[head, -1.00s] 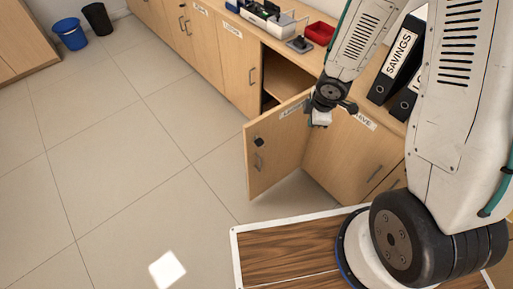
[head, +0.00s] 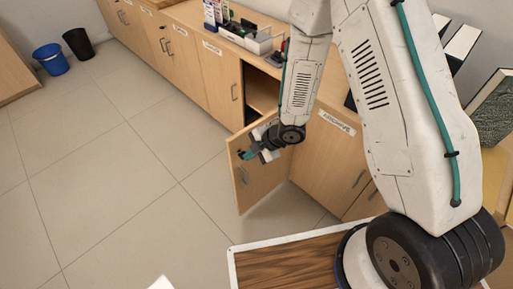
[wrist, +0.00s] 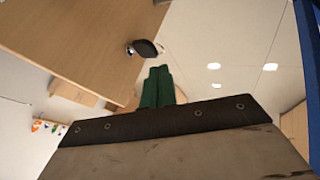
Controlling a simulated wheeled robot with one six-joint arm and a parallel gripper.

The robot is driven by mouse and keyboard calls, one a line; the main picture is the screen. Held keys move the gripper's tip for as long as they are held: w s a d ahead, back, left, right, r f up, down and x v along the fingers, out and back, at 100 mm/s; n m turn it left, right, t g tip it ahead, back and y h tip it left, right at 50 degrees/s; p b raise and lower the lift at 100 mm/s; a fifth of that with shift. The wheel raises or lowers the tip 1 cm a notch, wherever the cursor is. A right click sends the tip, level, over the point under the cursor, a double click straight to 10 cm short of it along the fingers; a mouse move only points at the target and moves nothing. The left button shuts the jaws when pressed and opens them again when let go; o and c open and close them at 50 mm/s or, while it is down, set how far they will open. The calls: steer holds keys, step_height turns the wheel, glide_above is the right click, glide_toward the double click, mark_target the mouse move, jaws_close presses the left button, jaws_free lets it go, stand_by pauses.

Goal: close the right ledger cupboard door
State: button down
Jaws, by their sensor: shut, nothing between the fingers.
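The right ledger cupboard door (head: 262,188) stands open, swung out from the counter front over the floor. It has a metal handle and a dark lock near its free edge. The dark cupboard opening (head: 262,92) shows behind it. My gripper (head: 246,154) is at the upper part of the door near its free edge, covering part of it. I cannot tell whether it touches. In the wrist view my green fingers (wrist: 157,88) are together and empty.
Closed cupboards (head: 208,75) run along the counter to the left, and another closed cupboard (head: 325,165) adjoins on the right. A wood-topped surface (head: 290,262) with a white edge lies in front. Blue (head: 52,60) and black bins (head: 78,43) stand far left. The tiled floor left of the door is clear.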

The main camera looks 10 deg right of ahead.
mark_target(234, 153)
steer(key=shift+w+a, duration=0.5)
steer(key=shift+w, duration=0.4)
steer(key=shift+w+a, duration=0.5)
steer(key=shift+w, duration=0.35)
